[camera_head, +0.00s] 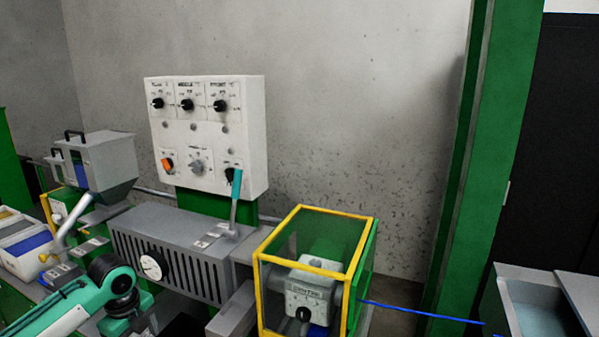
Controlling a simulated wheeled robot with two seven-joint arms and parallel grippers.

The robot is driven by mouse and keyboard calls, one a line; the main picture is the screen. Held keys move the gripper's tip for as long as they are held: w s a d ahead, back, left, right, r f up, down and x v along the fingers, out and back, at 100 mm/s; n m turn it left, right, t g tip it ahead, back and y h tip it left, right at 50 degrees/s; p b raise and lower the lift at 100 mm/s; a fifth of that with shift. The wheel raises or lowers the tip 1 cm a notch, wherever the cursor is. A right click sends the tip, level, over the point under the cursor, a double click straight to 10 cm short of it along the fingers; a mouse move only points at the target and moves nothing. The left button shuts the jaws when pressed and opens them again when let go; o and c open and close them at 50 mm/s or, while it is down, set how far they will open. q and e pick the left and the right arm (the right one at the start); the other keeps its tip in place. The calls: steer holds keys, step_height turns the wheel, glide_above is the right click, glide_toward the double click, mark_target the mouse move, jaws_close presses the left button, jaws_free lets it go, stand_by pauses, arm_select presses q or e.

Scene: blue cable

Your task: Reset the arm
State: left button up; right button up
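My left arm comes in at the lower left as a green and black link, with a dark joint in front of the grey machine. Its gripper cannot be made out in the picture. My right arm and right gripper are not in view. The blue cable (420,313) runs from the yellow-framed box (262,290) to the right, toward a grey basin (505,275). Its far end is not clearly visible.
A white control panel (209,135) with several knobs stands behind a grey vented machine (190,250) with a teal-handled lever (236,195). A grey hopper (105,160) and white bins (25,245) are at left. A green pillar (470,160) stands at right.

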arm_select(q)
steer(key=s+d+f+n+t+h, duration=0.1)
steer(key=s+d+f+n, duration=0.2)
steer(key=s+d+f, duration=0.4)
steer(key=s+d+f+n+h, duration=0.1)
steer(key=s+d+f+n, duration=0.2)
steer(key=s+d+f, duration=0.45)
steer(key=s+a+n+t+y, duration=0.1)
steer(key=s+n+t+y, duration=0.1)
steer(key=s+n, duration=1.25)
step_height(320, 180, down, 29)
steer(key=s+g+p, duration=0.1)
steer(key=s+p, duration=0.1)
steer(key=p, duration=0.1)
steer(key=s+a+f+p, duration=0.1)
steer(key=s+a+f, duration=0.1)
steer(key=s+f, duration=0.6)
steer(key=s+a+f+g+p, duration=0.1)
steer(key=s+a+f, duration=0.1)
steer(key=s+f, duration=0.6)
steer(key=shift+s+m+g, duration=0.3)
steer(key=shift+s+m, duration=0.05)
steer(key=shift+s, duration=0.75)
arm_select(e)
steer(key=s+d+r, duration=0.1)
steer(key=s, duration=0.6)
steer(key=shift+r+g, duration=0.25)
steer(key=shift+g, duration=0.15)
